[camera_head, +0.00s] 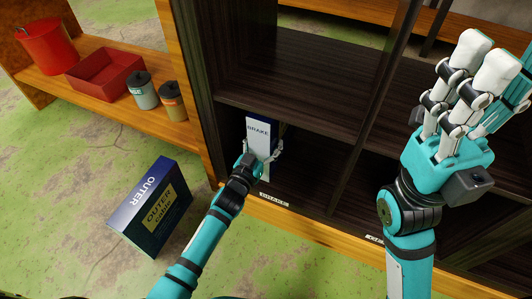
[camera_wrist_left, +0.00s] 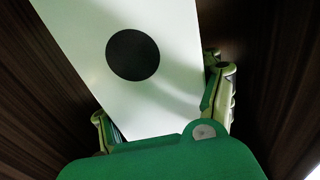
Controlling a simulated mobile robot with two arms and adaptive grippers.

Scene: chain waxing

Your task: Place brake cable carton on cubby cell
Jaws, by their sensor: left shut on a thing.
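The brake cable carton (camera_head: 258,131), with a pale face marked BRAKE and dark blue sides, is upright inside the lower left cell of the dark wooden cubby (camera_head: 300,112). My left gripper (camera_head: 262,158) is shut on the carton's lower part, at the front of that cell. In the left wrist view the carton (camera_wrist_left: 170,85) shows a white face with a black disc, between the fingers of the gripper (camera_wrist_left: 165,110). Whether its base touches the cell floor is hidden. My right gripper (camera_head: 468,85) is raised at the right, its fingers pointing up, holding nothing I can see.
A BRAKE label (camera_head: 273,199) is on the cubby's front edge below the cell. A blue OUTER cable carton (camera_head: 152,208) stands on the floor at left. A wooden shelf (camera_head: 130,110) holds a red bucket (camera_head: 47,46), a red tray (camera_head: 104,75) and two jars (camera_head: 142,90).

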